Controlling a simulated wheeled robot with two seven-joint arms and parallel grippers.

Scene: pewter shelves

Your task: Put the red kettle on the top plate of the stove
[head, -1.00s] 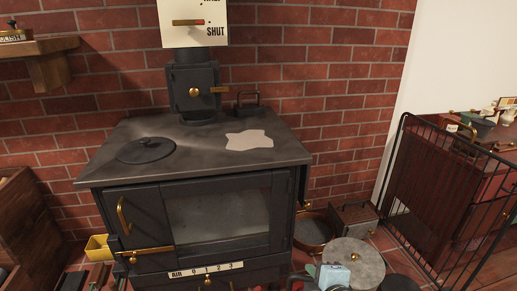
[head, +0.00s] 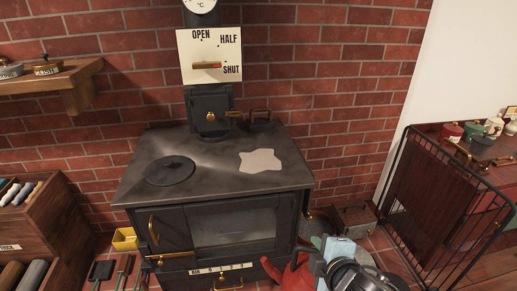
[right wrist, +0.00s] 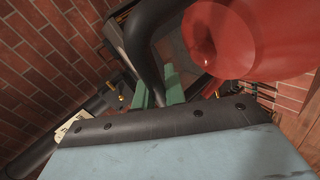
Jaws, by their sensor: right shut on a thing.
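The red kettle (head: 292,276) shows at the bottom of the head view, in front of the stove's right front corner and below its top. In the right wrist view the kettle's red body (right wrist: 245,45) fills the upper right, with its dark handle (right wrist: 148,45) on the left. My right gripper (head: 318,244) is shut on that handle; its green fingers (right wrist: 158,90) sit around it. The stove's black top plate (head: 215,150) bears a round lid (head: 170,171) at left and a pale irregular patch (head: 260,161) at right. My left gripper is out of view.
A flue box (head: 210,113) and a dark bracket-like handle (head: 260,118) stand at the back of the stove top. A black wire guard (head: 440,190) is at right. Wooden racks (head: 35,235) stand at left. The front middle of the top is clear.

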